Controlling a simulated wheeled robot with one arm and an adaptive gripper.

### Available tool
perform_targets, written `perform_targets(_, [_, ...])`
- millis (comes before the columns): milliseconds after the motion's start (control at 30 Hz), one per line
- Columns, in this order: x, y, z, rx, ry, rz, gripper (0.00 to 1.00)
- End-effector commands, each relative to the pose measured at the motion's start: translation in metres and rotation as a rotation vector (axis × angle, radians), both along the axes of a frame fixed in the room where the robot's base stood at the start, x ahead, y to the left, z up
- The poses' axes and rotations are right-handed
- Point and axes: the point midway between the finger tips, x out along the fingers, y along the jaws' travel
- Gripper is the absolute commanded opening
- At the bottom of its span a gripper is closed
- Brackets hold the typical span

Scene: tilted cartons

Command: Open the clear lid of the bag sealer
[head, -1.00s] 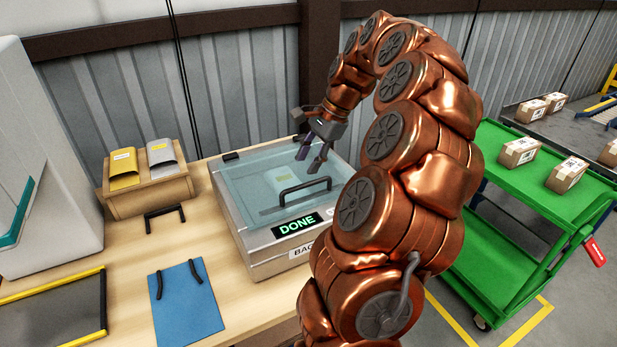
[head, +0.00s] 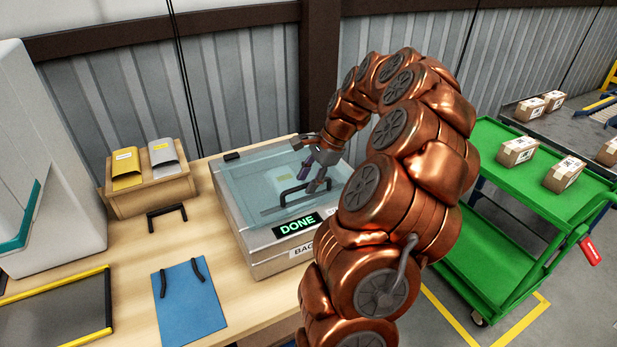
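The bag sealer (head: 256,237) is a grey box on the wooden table, with a green "DONE" display (head: 298,225) on its front. Its clear lid (head: 250,180) is down, and a pale packet (head: 280,178) shows through it. A black handle (head: 290,198) stands on the lid near the front edge. My gripper (head: 318,178) points down over the lid at the right end of the handle. Its fingers look apart, with the handle close by or between them. I cannot tell whether they touch the handle.
A wooden holder (head: 150,195) with yellow and grey mailers stands left of the sealer. A blue board (head: 187,305) and a loose black handle (head: 166,213) lie on the table (head: 120,262). A green cart (head: 500,195) with cartons stands at the right.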

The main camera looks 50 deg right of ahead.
Motion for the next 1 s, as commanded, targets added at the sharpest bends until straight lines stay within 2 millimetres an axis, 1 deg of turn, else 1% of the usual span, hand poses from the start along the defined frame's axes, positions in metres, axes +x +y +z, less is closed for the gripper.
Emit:
perform_targets(133, [0.0007,0.0019,-0.0033,0.001,0.001,0.002,0.39])
perform_targets(367, [0.001,0.0015,-0.0035,0.0,0.0,0.001,0.38])
perform_targets(733, [0.001,0.0013,-0.0034,0.0,0.0,0.001,0.0])
perform_targets(1000, [0.0006,0.0013,-0.0034,0.0,0.001,0.001,0.0])
